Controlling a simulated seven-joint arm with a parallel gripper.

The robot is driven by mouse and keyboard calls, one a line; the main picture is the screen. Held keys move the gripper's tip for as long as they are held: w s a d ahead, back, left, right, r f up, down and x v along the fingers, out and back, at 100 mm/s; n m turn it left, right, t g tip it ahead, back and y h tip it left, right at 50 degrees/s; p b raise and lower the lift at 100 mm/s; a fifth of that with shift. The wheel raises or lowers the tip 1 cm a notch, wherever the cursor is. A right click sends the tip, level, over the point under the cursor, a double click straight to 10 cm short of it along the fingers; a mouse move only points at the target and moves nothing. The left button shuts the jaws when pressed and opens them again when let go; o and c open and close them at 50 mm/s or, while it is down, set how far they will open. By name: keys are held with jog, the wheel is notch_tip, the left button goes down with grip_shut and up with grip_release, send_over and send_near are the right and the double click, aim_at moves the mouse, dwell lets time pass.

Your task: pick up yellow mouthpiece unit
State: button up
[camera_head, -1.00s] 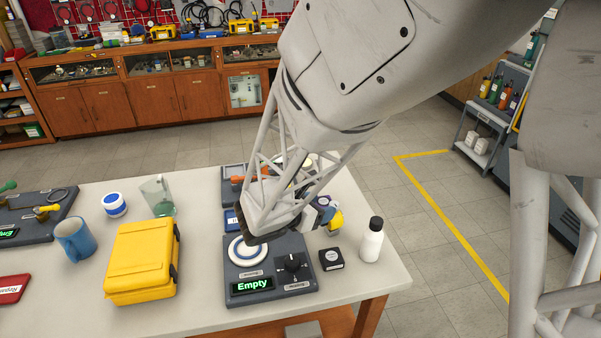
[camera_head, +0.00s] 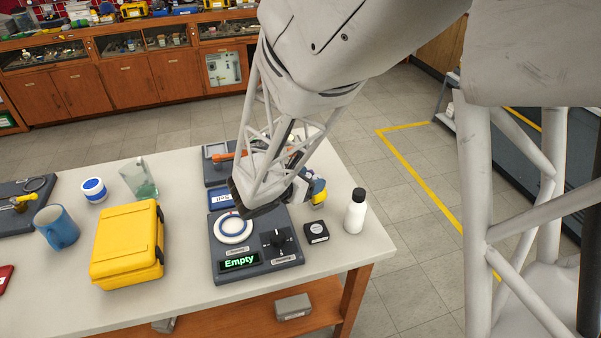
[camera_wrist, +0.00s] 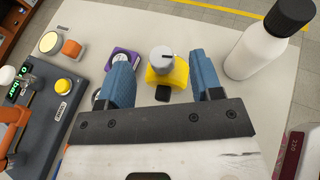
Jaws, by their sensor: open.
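The yellow mouthpiece unit (camera_wrist: 168,72) has a yellow body with a grey round top and stands on the pale bench in the wrist view. My gripper (camera_wrist: 160,60) is open, with its two blue fingers on either side of the unit in that picture. Whether they touch it or are level with it I cannot tell. In the head view a yellow part of the unit (camera_head: 319,188) shows just right of my gripper (camera_head: 304,188). My wrist and fingers hide the rest of it there.
A white bottle (camera_head: 355,214) with a black cap and a small black box (camera_head: 316,232) stand close by. A purple-edged item (camera_wrist: 121,56) lies left of the unit. The grey "Empty" device (camera_head: 257,267) and yellow case (camera_head: 127,250) are further left.

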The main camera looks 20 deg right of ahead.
aim_at(315, 178)
jog(key=shift+d, duration=0.1)
jog(key=shift+x, duration=2.55)
jog(key=shift+f, duration=0.15)
jog(key=shift+c, duration=0.2)
